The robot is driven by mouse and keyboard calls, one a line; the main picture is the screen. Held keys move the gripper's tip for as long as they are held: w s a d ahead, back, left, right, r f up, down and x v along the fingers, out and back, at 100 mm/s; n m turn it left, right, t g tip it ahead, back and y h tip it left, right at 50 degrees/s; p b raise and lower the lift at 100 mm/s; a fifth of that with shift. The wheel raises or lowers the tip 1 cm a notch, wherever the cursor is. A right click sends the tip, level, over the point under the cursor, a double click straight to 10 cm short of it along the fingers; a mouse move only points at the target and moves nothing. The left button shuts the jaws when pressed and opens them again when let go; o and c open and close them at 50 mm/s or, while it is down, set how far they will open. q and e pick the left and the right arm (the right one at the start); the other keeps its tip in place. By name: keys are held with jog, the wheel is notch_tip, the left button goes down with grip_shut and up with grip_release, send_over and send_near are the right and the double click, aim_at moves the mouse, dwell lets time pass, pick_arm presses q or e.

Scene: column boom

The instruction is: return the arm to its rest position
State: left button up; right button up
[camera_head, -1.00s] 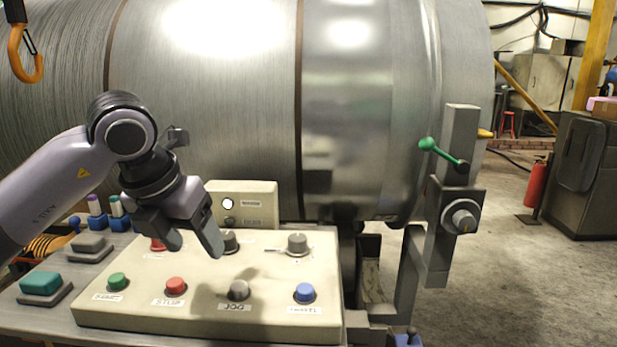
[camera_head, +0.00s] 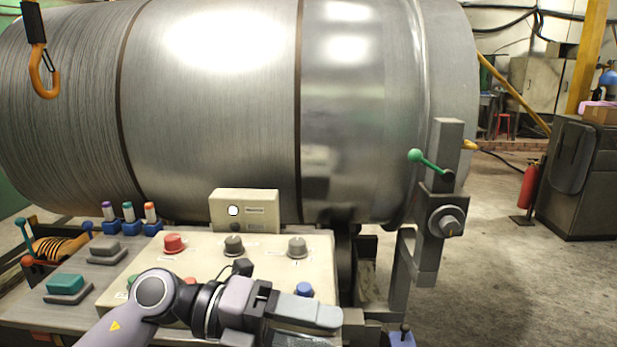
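My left arm comes in from the bottom left, and my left gripper (camera_head: 318,326) hangs low over the front edge of the cream control panel (camera_head: 205,262). The gripper points right, and its lower part is near or past the bottom edge of the picture. I see it from the side and cannot tell whether its fingers are apart. No held thing shows. The arm hides most of the front row of buttons; the blue button (camera_head: 304,289) shows just above the gripper. My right gripper is not in view.
A red button (camera_head: 173,243) and two grey knobs (camera_head: 234,245) line the panel's back row. A big steel drum (camera_head: 215,120) stands behind. A post with a green-knobbed lever (camera_head: 430,163) rises at the right. An orange hook (camera_head: 43,75) hangs upper left. Open floor lies at the right.

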pick_arm(q)
jog(key=w+a+f+n+t+y+p, duration=0.2)
jog(key=a+f+n+t+y, duration=0.3)
jog(key=n+t, duration=0.7)
jog(key=w+a+f+n+t+y+p, duration=0.1)
jog(key=w+a+f+n+t+p, duration=0.15)
jog(key=a+n+t, duration=0.95)
jog(key=s+a+f+n+g+y+p, duration=0.1)
jog(key=s+f+n+g+y, duration=0.3)
jog(key=f, duration=0.6)
jog(key=s+a+f+n+g+y+p, duration=0.1)
jog(key=s+a+f+n+g+y, duration=0.1)
jog(key=s+f+n+g+y, duration=0.2)
jog(key=s+f+n+g, duration=0.3)
jog(key=s+f+n, duration=0.2)
jog(key=s+f, duration=0.1)
jog(key=shift+s+a+p, duration=0.3)
jog(key=shift+s+a, duration=0.05)
jog(key=shift+s, duration=0.4)
